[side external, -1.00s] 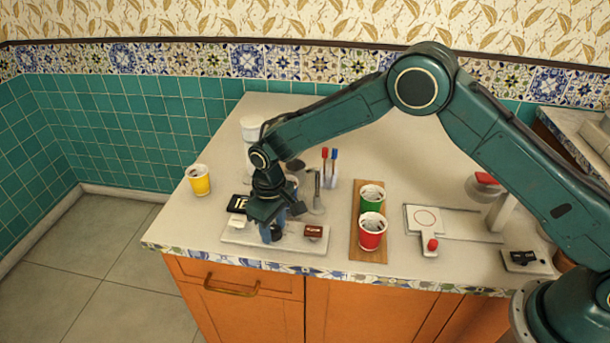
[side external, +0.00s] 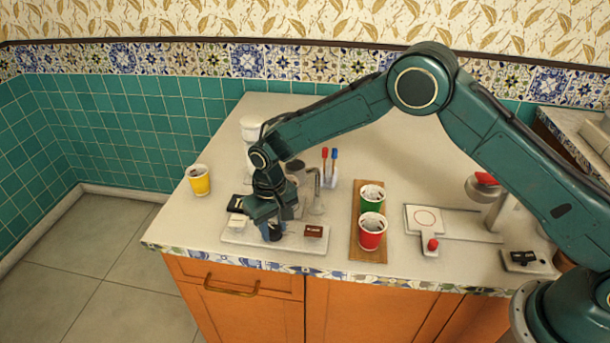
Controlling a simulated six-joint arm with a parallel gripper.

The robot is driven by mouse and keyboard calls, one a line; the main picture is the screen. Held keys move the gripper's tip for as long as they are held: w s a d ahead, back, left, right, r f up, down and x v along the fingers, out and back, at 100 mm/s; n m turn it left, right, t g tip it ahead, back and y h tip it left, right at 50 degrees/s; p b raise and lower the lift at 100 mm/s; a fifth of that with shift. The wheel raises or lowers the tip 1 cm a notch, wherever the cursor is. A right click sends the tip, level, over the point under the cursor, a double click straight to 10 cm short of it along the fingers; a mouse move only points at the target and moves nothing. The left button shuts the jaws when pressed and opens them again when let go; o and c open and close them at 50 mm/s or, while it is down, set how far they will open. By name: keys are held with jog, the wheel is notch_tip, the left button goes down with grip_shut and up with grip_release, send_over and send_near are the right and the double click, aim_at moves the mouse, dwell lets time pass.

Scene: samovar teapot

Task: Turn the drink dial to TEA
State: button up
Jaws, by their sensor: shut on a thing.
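A white dial plate (side external: 290,243) lies near the counter's front edge. A dark dial knob (side external: 273,234) stands on it, mostly hidden by my gripper. My gripper (side external: 272,226) points down over the plate and is shut on the dial. A black label (side external: 237,203) with white marks sits at the plate's left back. A dark red label block (side external: 313,231) sits on its right. The lettering is too small to read, so I cannot tell which one the dial points to.
A yellow cup (side external: 199,180) stands at the left. A green cup (side external: 371,197) and a red cup (side external: 371,232) stand on a wooden board (side external: 368,256) to the right. A stirrer holder (side external: 328,178) and a white dispenser (side external: 250,130) are behind my gripper.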

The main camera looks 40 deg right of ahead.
aim_at(274, 229)
jog(key=m, duration=0.6)
dwell(0.4)
jog(key=o, duration=1)
jog(key=shift+r, duration=0.1)
notch_tip(274, 229, up, 14)
jog(key=shift+f, duration=0.15)
